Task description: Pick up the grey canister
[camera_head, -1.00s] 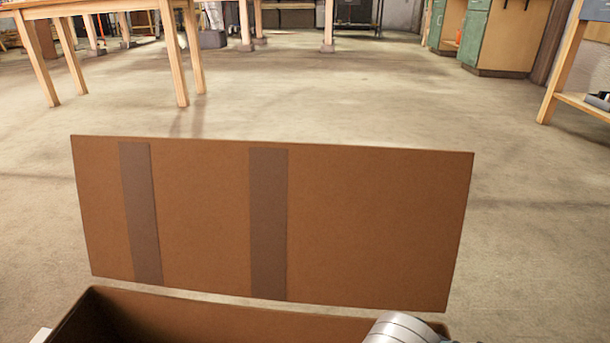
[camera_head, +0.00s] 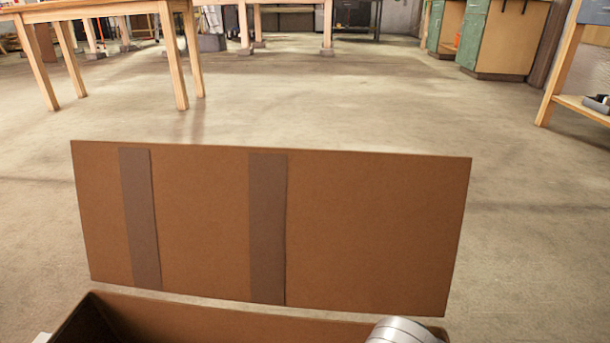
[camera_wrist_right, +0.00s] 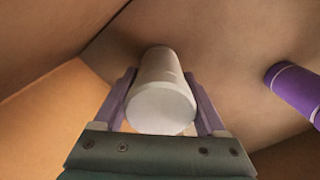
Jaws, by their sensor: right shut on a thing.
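The grey canister (camera_wrist_right: 162,95), pale and nearly white here, stands or lies between the two fingers of my right gripper (camera_wrist_right: 160,78) in the right wrist view. One finger is on each side of it, and the gripper is shut on it. Its near round end faces the camera. It is inside a brown box, and I cannot tell whether it still touches the box floor. In the head view the box hides the canister and the right gripper. My left gripper is in neither view.
The brown box (camera_head: 230,317) has a raised lid (camera_head: 375,235) with two darker strips. A purple canister (camera_wrist_right: 297,90) with a pale band lies in the box, right of my gripper. A wooden table (camera_head: 90,10) stands far left, with open floor (camera_head: 330,95) beyond the box.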

